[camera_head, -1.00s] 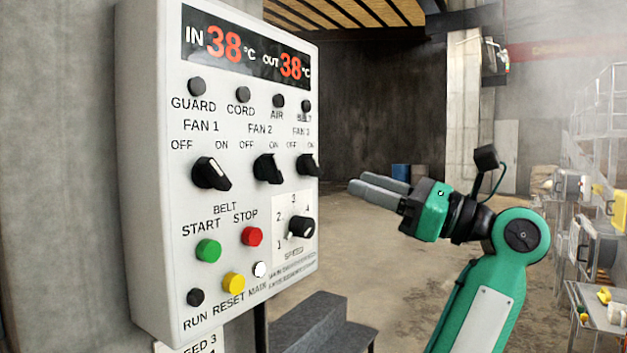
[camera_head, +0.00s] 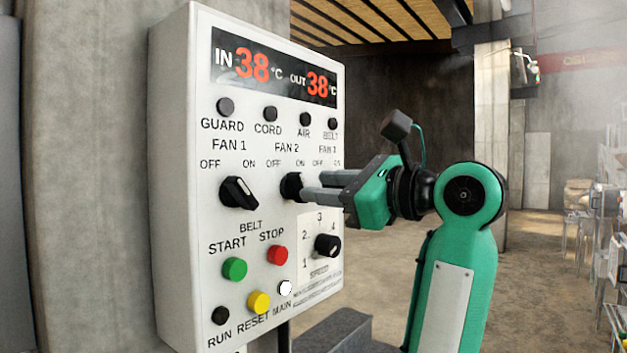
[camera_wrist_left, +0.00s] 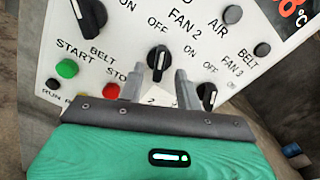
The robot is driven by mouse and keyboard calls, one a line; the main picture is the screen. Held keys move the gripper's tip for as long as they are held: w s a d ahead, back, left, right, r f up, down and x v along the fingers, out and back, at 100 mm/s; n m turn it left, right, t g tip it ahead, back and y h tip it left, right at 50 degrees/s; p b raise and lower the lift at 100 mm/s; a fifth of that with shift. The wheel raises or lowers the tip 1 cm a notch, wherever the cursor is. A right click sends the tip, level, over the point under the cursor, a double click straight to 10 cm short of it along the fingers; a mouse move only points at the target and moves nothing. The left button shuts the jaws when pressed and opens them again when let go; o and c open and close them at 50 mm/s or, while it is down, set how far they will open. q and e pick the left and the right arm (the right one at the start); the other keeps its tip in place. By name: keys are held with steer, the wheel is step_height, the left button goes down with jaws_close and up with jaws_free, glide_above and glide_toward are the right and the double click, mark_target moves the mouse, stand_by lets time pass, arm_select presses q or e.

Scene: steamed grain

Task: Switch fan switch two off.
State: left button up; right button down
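The white control panel (camera_head: 180,120) stands at the left centre of the head view. The black FAN 2 knob (camera_head: 291,186) sits under its OFF and ON labels, partly hidden by my left gripper (camera_head: 312,187). In the left wrist view the knob (camera_wrist_left: 158,60) shows between the two spread grey fingertips of that gripper (camera_wrist_left: 159,72), with a gap on each side. The gripper is open, with its tips close to the panel; contact is not clear. I cannot tell which label the knob points at. My right gripper is not in view.
The FAN 1 knob (camera_head: 238,193) is to the left. The FAN 3 knob (camera_wrist_left: 207,95) is near the right finger in the wrist view. The speed knob (camera_head: 327,246), red STOP button (camera_head: 277,255) and green START button (camera_head: 234,269) lie below.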

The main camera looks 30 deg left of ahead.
mark_target(296, 187)
arm_select(q)
steer(key=shift+w+a, duration=0.1)
steer(key=shift+a, duration=1.2)
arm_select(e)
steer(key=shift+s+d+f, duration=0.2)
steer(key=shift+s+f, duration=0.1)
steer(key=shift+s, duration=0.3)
arm_select(q)
jaws_close()
steer(key=shift+n+b, duration=0.8)
steer(key=shift+n, duration=0.7)
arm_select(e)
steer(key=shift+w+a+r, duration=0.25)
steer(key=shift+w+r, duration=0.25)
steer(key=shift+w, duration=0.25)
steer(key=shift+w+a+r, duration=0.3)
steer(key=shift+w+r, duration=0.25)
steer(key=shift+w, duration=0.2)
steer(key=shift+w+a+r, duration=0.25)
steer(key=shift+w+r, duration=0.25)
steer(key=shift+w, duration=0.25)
arm_select(q)
jaws_free()
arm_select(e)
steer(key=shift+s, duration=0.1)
